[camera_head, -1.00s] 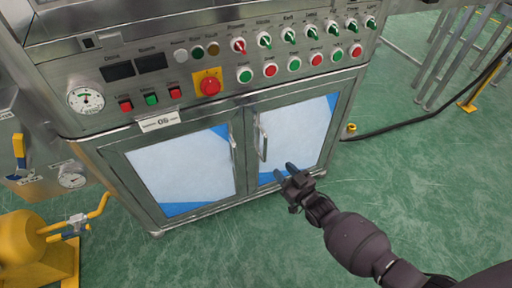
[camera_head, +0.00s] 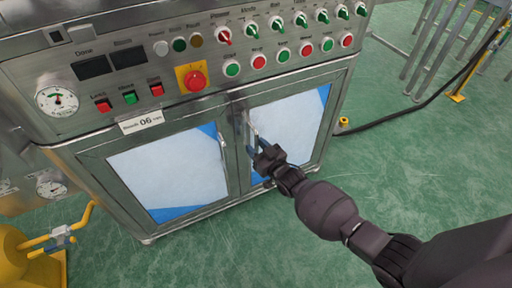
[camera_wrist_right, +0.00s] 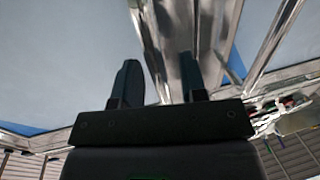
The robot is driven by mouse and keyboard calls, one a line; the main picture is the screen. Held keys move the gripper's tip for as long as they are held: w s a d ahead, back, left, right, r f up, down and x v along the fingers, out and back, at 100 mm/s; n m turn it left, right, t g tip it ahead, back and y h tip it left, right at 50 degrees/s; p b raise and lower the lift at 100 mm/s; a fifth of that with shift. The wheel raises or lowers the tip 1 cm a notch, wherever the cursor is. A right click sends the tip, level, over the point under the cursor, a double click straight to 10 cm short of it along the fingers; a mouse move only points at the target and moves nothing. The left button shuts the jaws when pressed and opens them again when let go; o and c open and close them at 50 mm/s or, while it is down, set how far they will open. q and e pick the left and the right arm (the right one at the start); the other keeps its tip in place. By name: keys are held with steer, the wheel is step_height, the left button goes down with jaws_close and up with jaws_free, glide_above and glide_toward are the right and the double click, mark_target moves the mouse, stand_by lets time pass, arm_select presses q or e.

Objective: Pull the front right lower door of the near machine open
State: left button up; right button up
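The near machine's front right lower door (camera_head: 292,118) has a pale, blue-cornered panel in a metal frame and looks shut. Its upright metal handle (camera_head: 250,125) is near the door's left edge. My right gripper (camera_head: 256,146) is at the lower part of this handle, with its fingers apart. In the right wrist view the two dark fingers (camera_wrist_right: 158,85) stand apart, with a bright metal bar (camera_wrist_right: 152,45) running up between them. I cannot tell whether either finger touches it. My left gripper is not in view.
The left lower door (camera_head: 170,168) is beside it, with its own handle (camera_head: 223,150). Above are a red knob (camera_head: 195,80) and rows of buttons and switches. A black cable (camera_head: 400,118) lies on the green floor (camera_head: 400,165) at right; the floor in front is clear.

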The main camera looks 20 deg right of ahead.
jaws_close()
stand_by(0.3)
